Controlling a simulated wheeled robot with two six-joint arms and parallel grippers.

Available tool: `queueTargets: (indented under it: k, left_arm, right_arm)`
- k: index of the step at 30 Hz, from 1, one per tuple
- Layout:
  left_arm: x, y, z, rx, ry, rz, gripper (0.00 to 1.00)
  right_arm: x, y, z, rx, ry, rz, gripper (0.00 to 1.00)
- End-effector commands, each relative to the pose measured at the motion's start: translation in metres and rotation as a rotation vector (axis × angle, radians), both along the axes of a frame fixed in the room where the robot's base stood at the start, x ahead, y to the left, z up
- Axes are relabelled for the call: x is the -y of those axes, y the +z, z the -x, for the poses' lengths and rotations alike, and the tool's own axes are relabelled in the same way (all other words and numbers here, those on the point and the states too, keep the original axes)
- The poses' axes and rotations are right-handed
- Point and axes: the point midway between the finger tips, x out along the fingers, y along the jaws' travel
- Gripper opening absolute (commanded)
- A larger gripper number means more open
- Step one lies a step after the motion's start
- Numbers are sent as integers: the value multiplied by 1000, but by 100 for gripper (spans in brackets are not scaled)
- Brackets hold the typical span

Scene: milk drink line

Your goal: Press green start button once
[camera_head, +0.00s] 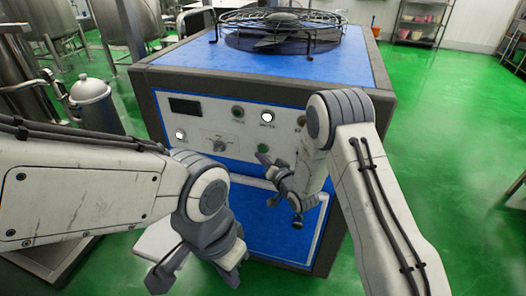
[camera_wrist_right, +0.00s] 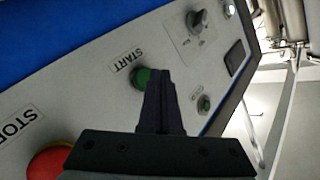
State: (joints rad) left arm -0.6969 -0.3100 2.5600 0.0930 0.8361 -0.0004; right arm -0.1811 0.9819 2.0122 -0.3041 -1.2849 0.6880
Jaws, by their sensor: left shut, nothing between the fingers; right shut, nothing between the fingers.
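The green start button (camera_wrist_right: 142,77), labelled START, is on the grey-white control panel. It also shows in the head view (camera_head: 263,149). My right gripper (camera_wrist_right: 161,76) is shut and empty, its fingertips beside the button in the picture and covering part of its edge. I cannot tell whether they touch it. In the head view my right gripper (camera_head: 264,161) is just below the button. My left gripper (camera_head: 165,275) is shut and empty, low in front of the machine.
A red button (camera_wrist_right: 50,163) labelled STOP, a rotary knob (camera_wrist_right: 197,22) and a smaller green button (camera_wrist_right: 204,103) share the panel. The machine's blue top (camera_head: 185,66) carries a wire-guarded fan (camera_head: 280,30). A metal canister (camera_head: 93,103) stands at left.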

Motion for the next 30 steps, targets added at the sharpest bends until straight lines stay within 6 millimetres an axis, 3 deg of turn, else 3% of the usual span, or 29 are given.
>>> queueTargets:
  k: [30]
  left_arm:
    - [0, -6, 0, 0, 0, 0, 0]
  right_arm:
    - [4, 0, -13, 1, -1, 0, 0]
